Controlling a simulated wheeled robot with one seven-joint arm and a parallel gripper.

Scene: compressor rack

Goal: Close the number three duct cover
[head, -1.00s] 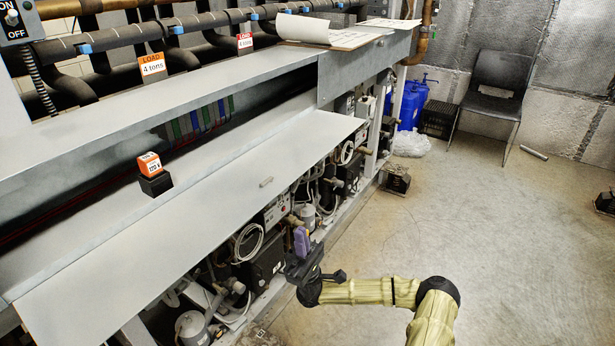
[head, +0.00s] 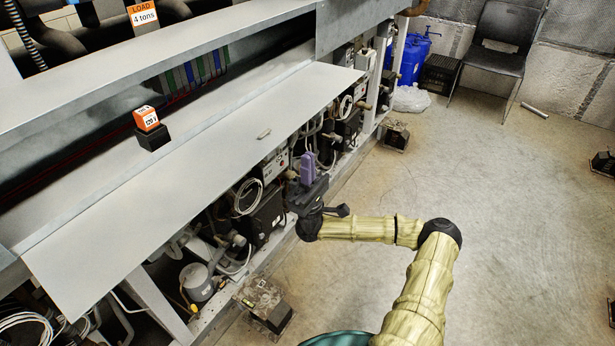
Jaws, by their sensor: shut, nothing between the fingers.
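The duct cover (head: 190,185) is a long grey metal panel, folded open and sticking out from the rack over the machinery. No number three can be read on the cover. My gripper (head: 308,165), with purple fingers, is shut and empty. It points upward just right of the cover's outer edge in the picture, apart from the handle. Whether it is below the panel's height I cannot tell for certain.
An orange-labelled black block (head: 150,130) sits along the inner side of the open cover. Compressor parts and hoses fill the space below. A black-footed block (head: 265,300) stands on the floor by the rack. A chair (head: 495,50) and blue canisters (head: 412,55) are at the back.

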